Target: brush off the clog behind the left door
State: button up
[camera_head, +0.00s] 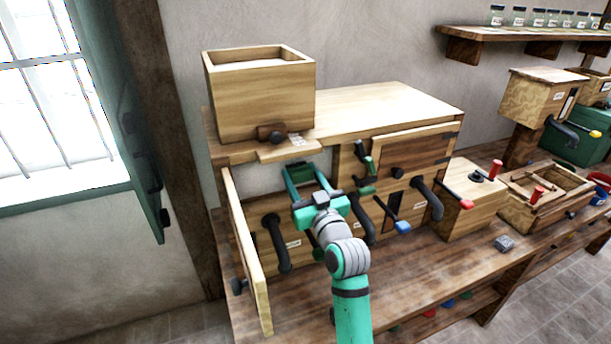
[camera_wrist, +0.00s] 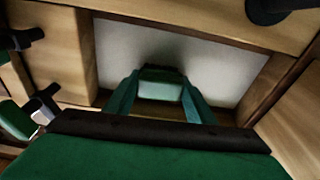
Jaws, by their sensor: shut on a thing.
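The left door (camera_head: 246,250) of the wooden mill cabinet stands swung open toward the front, seen nearly edge-on. My gripper (camera_head: 304,176) is at the open bay right of that door, under the hopper. In the wrist view, the fingers (camera_wrist: 160,98) are closed on a small green block with a dark far edge. It looks like a brush (camera_wrist: 160,86), though most of its shape is hidden. Beyond it, the bay shows a pale back (camera_wrist: 225,62) framed by wood. I cannot make out a clog.
A wooden hopper (camera_head: 260,102) stands on the cabinet top. Dark pipes (camera_head: 277,244) and levers with blue (camera_head: 403,226) and red ends stick out in front. The closed right door (camera_head: 405,158) is beside the bay. Some bare bench (camera_head: 405,285) lies at the front.

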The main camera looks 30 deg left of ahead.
jog(key=shift+s+a, duration=1.7)
jog(key=shift+s, duration=0.2)
jog(key=shift+s+a, duration=1.7)
jog(key=shift+s, duration=0.15)
jog(key=shift+s+f, duration=0.1)
jog(key=shift+r+v, duration=0.25)
jog(key=shift+v, duration=1.2)
jog(key=shift+r+v, duration=0.2)
jog(key=shift+v, duration=1.25)
jog(key=shift+d+r, duration=0.1)
jog(key=shift+d, duration=0.15)
jog(key=shift+r+v, duration=0.2)
jog(key=shift+v, duration=1.15)
